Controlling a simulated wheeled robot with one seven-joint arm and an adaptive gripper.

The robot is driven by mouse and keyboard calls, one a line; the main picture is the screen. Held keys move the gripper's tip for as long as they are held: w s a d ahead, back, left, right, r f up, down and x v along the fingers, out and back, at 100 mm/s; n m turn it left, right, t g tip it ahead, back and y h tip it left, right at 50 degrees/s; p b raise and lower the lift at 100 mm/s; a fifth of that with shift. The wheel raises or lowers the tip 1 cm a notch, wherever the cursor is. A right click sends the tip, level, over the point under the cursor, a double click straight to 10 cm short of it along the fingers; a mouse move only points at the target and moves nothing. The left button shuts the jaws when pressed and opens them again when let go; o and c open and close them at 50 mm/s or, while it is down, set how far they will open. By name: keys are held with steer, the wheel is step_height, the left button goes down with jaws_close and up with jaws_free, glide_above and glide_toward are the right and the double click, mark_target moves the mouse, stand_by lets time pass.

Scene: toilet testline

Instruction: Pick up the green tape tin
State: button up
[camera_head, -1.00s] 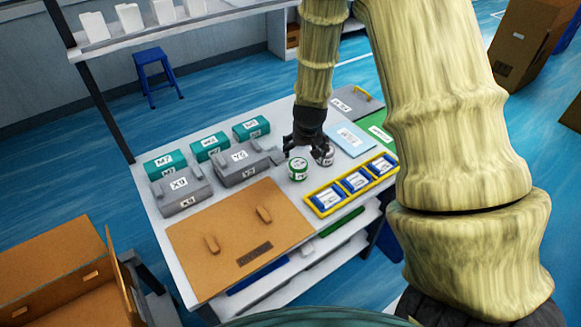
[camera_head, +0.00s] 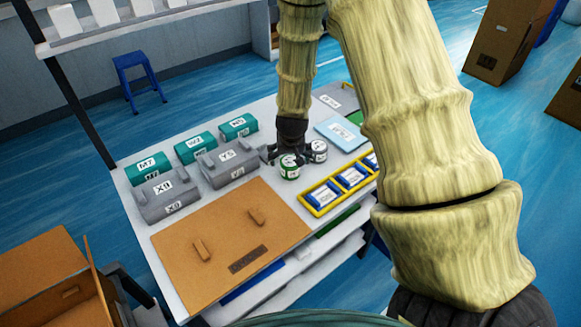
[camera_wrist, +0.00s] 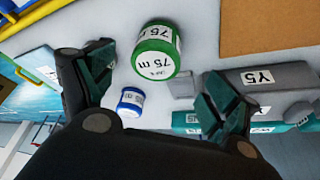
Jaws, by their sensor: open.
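The green tape tin (camera_head: 289,168) stands upright on the white table, with a white label. In the wrist view the green tin (camera_wrist: 157,50) shows large, its lid marked "75 m", ahead of and between my open fingers. My gripper (camera_head: 286,153) is open and empty, low just behind the tin in the head view; the fingers also show in the wrist view (camera_wrist: 157,80). I cannot tell whether they touch it. A grey-and-white tin (camera_head: 317,150) stands close to its right. A smaller-looking blue-banded tin (camera_wrist: 130,102) shows in the wrist view, between the fingers.
A grey Y5 box (camera_head: 227,162) stands left of the tins, with teal boxes (camera_head: 194,149) behind. A yellow-framed tray (camera_head: 322,198) lies to the right front, a brown board (camera_head: 228,240) at the front left. A light blue folder (camera_head: 340,134) lies behind right.

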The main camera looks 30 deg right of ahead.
mark_target(291, 162)
steer(key=shift+x, duration=1.4)
steer(key=shift+d+p+x, duration=0.15)
steer(key=shift+p+x, duration=0.5)
steer(key=shift+x, duration=0.1)
steer(key=shift+d+p+x, duration=0.15)
steer(key=shift+p+x, duration=0.5)
steer(key=shift+x, duration=0.05)
steer(key=shift+p+x, duration=0.3)
steer(key=shift+x, duration=0.8)
steer(key=shift+w, duration=0.15)
steer(key=shift+r, duration=0.1)
steer(key=c, duration=1.3)
